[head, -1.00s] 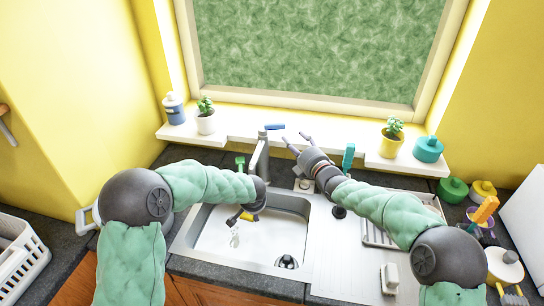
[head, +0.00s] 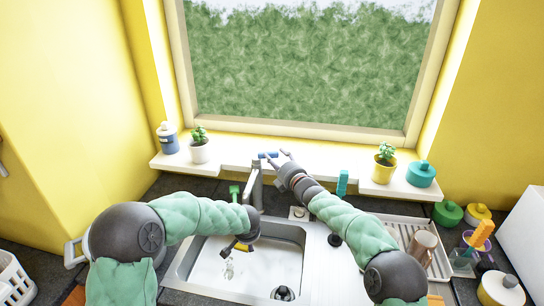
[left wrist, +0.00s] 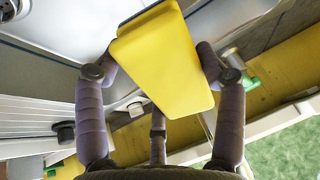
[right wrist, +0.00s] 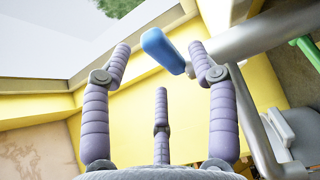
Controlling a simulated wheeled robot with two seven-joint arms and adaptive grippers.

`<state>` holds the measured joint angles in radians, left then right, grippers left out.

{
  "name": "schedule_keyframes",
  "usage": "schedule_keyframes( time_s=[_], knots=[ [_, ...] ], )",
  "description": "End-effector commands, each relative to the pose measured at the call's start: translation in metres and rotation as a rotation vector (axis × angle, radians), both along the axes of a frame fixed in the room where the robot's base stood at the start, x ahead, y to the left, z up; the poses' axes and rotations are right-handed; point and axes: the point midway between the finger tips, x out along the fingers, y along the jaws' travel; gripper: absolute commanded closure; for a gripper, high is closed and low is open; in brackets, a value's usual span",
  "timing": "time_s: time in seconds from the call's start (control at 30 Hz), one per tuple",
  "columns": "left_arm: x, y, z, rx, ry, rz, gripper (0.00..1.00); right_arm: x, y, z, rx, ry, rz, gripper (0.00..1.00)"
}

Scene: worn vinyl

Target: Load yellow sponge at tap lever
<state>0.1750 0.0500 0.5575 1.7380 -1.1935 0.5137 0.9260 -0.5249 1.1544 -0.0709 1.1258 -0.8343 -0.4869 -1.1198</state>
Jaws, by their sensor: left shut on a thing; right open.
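The yellow sponge (left wrist: 165,60) is gripped between the fingers of my left gripper (left wrist: 155,70). In the head view a sliver of the sponge (head: 243,246) shows under my left gripper (head: 240,244), over the sink basin. The tap (head: 255,188) stands behind the sink, with its blue lever (head: 268,155) on top. My right gripper (head: 278,158) is open beside the lever. In the right wrist view the blue lever (right wrist: 163,50) lies between the spread fingertips of my right gripper (right wrist: 160,62); I see no clear contact.
The sink (head: 210,268) lies below my left arm. A drying rack (head: 400,228) with a brown mug (head: 422,246) is at right. The windowsill (head: 235,155) holds a white potted plant (head: 199,148) and a yellow one (head: 384,165). A teal-handled brush (head: 342,183) stands behind the sink.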

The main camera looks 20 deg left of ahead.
Motion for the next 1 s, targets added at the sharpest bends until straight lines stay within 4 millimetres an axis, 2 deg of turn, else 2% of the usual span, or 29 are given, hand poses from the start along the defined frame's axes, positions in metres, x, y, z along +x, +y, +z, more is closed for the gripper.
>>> schedule_keyframes(
  time_s=[0.3, 0.73, 0.77, 0.97, 1.0],
  knots=[
    [0.000, 0.000, 0.000, 0.000, 0.000, 0.000, 0.56, 0.014, 0.020, 0.000, 0.000, -0.001, 0.002, 0.41],
    [0.000, 0.000, 0.000, 0.000, 0.000, 0.000, 0.56, 0.017, 0.024, 0.000, 0.001, -0.001, 0.001, 0.41],
    [0.000, 0.000, 0.000, 0.000, 0.000, 0.000, 0.56, 0.017, 0.024, 0.000, 0.001, -0.001, 0.001, 0.43],
    [0.000, 0.000, 0.000, 0.000, 0.000, 0.000, 0.56, 0.017, 0.024, 0.000, 0.001, -0.001, 0.001, 1.00],
    [0.000, 0.000, 0.000, 0.000, 0.000, 0.000, 0.56, 0.017, 0.024, 0.000, 0.000, 0.000, 0.001, 1.00]
  ],
)
